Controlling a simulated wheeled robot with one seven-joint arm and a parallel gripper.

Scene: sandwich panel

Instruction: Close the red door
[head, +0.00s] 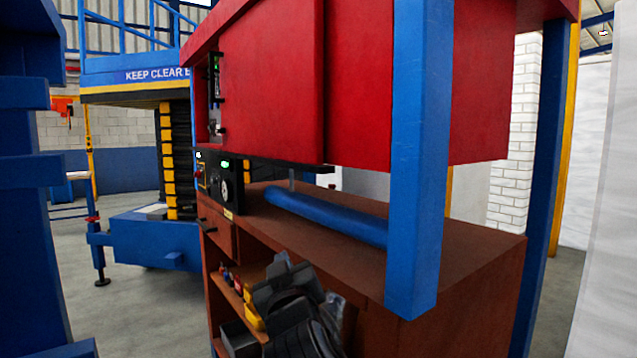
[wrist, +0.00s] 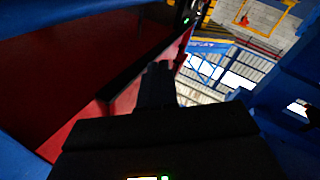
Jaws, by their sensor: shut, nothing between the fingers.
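The red door (head: 275,85) appears to be the flat red panel on the red cabinet above the brown bench. Its vertical edge shows against the red surface behind it, but I cannot tell how far it stands open. In the wrist view a red panel (wrist: 60,75), largely in shadow, fills the left side. My gripper (head: 283,262) is dark and sits low in front of the bench shelves, below the red panel. Its fingers are together and empty in the wrist view (wrist: 158,72), close to the red panel's lit edge; contact cannot be told.
A blue post (head: 418,150) stands in front of the cabinet's right part. The brown bench (head: 490,260) carries a blue roll (head: 325,217) and a black control box (head: 222,182). A blue lift platform (head: 150,240) stands behind at left. Blue framing (head: 35,220) borders the left.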

